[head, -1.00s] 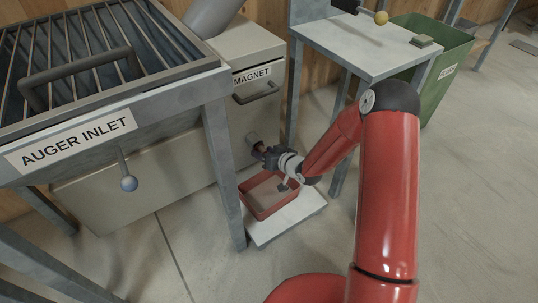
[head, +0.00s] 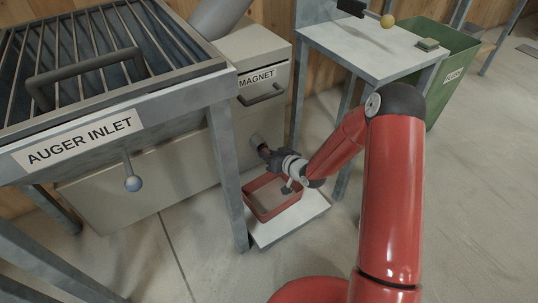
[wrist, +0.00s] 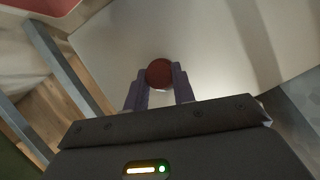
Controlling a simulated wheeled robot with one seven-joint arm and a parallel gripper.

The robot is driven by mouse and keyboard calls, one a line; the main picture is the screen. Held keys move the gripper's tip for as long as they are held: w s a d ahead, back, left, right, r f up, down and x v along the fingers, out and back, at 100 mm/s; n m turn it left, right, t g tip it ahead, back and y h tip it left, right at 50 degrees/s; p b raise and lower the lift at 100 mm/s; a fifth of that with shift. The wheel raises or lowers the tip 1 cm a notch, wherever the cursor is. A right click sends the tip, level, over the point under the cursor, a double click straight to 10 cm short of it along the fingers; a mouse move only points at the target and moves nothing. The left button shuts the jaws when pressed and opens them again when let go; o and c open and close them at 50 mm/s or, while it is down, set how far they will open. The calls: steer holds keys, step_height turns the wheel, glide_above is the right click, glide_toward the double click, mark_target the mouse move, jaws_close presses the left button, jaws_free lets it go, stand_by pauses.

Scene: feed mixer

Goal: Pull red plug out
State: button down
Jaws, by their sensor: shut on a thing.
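The red plug (wrist: 159,73) shows in the wrist view as a dark red round knob between my two fingertips. My gripper (wrist: 159,84) is shut on it, with one finger on each side. There the plug is mostly hidden by my gripper. I cannot tell how deep it sits in the outlet.
A red tray (head: 262,212) stands on a low pale platform (head: 290,226) below my gripper. A grey frame leg (head: 227,180) is close on the left. A metal side table (head: 372,48) and a green bin (head: 460,60) stand behind, right.

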steer(key=shift+s+d, duration=0.2)
steer(key=shift+s, duration=0.05)
steer(key=shift+s+d+f, duration=0.1)
steer(key=shift+s+d, duration=0.25)
steer(key=shift+s, duration=0.2)
steer(key=shift+s+d, duration=0.1)
steer(key=shift+s+d+f+b, duration=0.1)
steer(key=shift+s+d+b, duration=0.05)
steer(key=shift+s+d, duration=0.4)
steer(key=shift+s+d+f+b, duration=0.1)
steer(key=shift+s+d, duration=0.2)
steer(key=shift+s, duration=0.45)
steer(key=shift+s+d+b, duration=0.15)
steer(key=shift+s+d, duration=0.3)
steer(key=shift+s, duration=0.2)
